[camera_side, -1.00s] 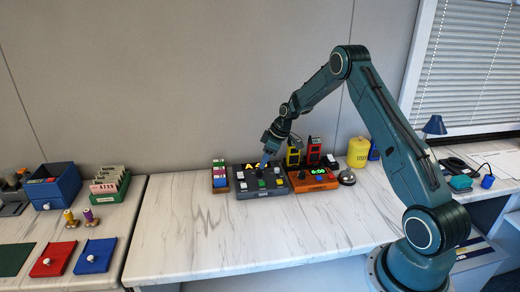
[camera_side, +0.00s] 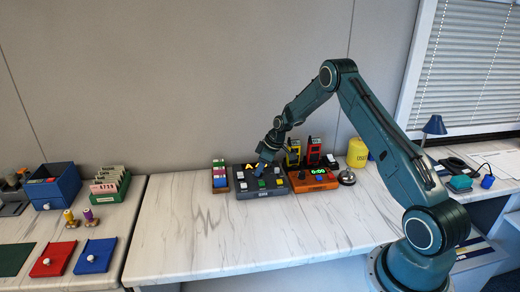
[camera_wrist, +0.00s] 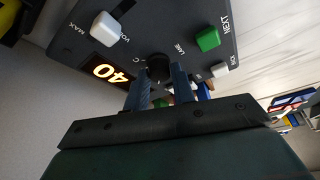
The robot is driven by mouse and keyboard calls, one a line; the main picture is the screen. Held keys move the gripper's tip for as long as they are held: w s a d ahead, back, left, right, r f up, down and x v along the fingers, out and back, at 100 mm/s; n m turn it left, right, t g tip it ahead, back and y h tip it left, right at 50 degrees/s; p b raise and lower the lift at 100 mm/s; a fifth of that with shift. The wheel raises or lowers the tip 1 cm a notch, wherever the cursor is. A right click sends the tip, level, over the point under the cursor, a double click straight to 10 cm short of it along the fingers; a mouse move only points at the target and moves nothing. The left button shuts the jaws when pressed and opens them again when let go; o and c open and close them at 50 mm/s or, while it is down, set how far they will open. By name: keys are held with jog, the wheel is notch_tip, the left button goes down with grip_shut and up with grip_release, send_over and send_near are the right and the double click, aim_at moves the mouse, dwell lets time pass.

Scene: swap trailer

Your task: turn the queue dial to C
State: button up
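The dark grey queue console (camera_side: 240,191) stands on the marble-patterned counter. In the wrist view its panel (camera_wrist: 190,25) shows a black round dial (camera_wrist: 159,66) with a letter C printed beside it. An orange lit display (camera_wrist: 112,72) reads 40 in that view, upside down. My gripper (camera_side: 262,170) is over the console, pointing down. In the wrist view its two fingers (camera_wrist: 161,78) stand apart, with their tips at either side of the dial. I cannot tell whether they touch it. The dial's pointer is not readable.
A green button (camera_wrist: 208,39) marked NEXT, a white VOL knob (camera_wrist: 104,27) and a small white button (camera_wrist: 220,69) surround the dial. An orange clock unit (camera_side: 313,182) sits right of the console, a rack of coloured blocks (camera_side: 220,177) left. The counter front is clear.

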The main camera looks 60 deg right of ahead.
jog(key=shift+c, duration=0.6)
jog(key=shift+m, duration=0.3)
jog(key=m+h, duration=0.1)
jog(key=m, duration=0.1)
jog(key=m+h, duration=0.1)
jog(key=m, duration=0.3)
jog(key=shift+a+h, duration=0.25)
jog(key=shift+h, duration=0.15)
jog(key=m+h, duration=0.1)
jog(key=m, duration=0.2)
jog(key=shift+a+m, duration=0.1)
jog(key=shift+m, duration=0.3)
jog(key=shift+w+m+g+h, duration=0.1)
jog(key=shift+m+g+h, duration=0.45)
jog(key=shift+m, duration=1.05)
jog(key=o, duration=1)
jog(key=shift+r, duration=0.1)
